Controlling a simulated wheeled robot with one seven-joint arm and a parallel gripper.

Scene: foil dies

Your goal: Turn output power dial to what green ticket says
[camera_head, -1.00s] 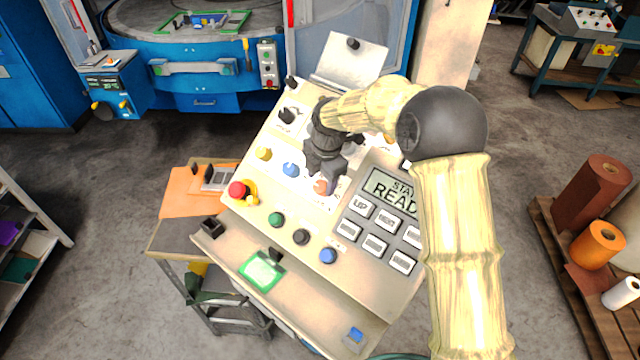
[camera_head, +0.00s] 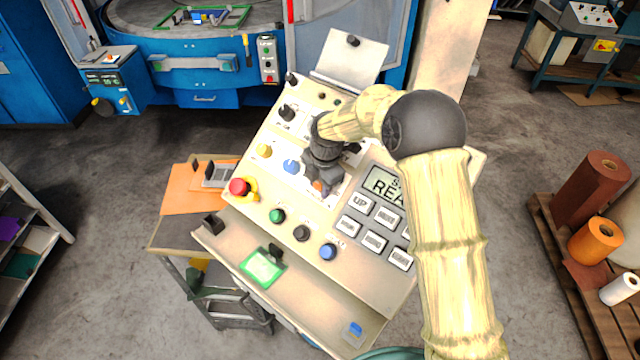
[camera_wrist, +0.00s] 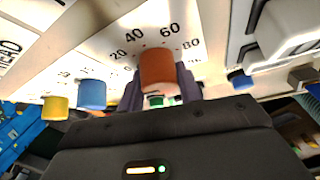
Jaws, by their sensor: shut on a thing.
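An orange dial (camera_wrist: 158,68) stands on a white scale plate marked 20, 40, 60 and 80. In the wrist view my gripper (camera_wrist: 160,90) has a dark finger on each side of it and is shut on it. The dial's pointer is not clear to me. In the head view my gripper (camera_head: 321,182) mostly covers the orange dial (camera_head: 318,187) on the sloping cream panel (camera_head: 290,225). The green-edged ticket (camera_head: 262,267) is clipped on the panel's lower ledge. Its writing is too small to read.
Close by are a blue knob (camera_head: 291,167), a yellow knob (camera_head: 264,151) and a red stop button (camera_head: 239,187). Green, black and blue buttons line the panel's lower part. A display with grey keys (camera_head: 373,241) lies to the right, partly behind my arm.

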